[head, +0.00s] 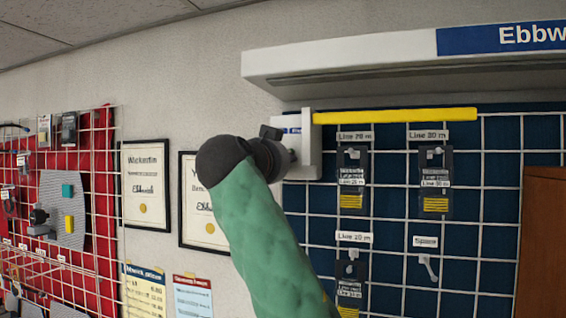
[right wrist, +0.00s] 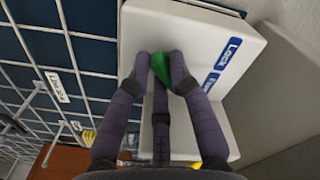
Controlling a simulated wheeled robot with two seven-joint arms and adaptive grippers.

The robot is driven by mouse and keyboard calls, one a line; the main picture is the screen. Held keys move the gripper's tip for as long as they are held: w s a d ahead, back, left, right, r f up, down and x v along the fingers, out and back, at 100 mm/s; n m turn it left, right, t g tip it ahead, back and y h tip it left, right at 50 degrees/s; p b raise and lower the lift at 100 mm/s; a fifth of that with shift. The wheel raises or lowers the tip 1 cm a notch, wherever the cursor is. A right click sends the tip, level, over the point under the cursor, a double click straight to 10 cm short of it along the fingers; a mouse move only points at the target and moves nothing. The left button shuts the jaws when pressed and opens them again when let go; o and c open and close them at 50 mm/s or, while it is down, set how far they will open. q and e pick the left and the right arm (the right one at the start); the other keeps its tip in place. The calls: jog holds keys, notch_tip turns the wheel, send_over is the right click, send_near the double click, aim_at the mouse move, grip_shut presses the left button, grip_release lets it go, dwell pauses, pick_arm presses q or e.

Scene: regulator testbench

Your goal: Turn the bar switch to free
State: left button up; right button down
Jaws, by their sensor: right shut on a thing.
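In the right wrist view, a green bar switch (right wrist: 165,62) sits on a white housing (right wrist: 203,32). Two blue labels stand beside it: Lock (right wrist: 229,52), and a second one (right wrist: 210,83) that seems to read Free. The purple fingers of my right gripper (right wrist: 161,70) are shut on the green switch, covering part of it, so its exact angle is hard to tell. In the head view, the white housing (head: 313,158) is at the centre, and my green-sleeved arm reaches up to it. The dark wrist hides the switch and fingertips there. My left gripper is not in view.
A yellow bar (head: 395,116) runs right from the housing, across the top of a blue panel with white grid (head: 490,225). Tagged items (head: 352,180) hang below it. A white overhead unit (head: 345,62) is above. Framed certificates (head: 146,184) hang on the wall left.

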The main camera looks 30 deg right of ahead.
jog(key=c, duration=1.4)
grip_release()
jog(key=v, duration=1.2)
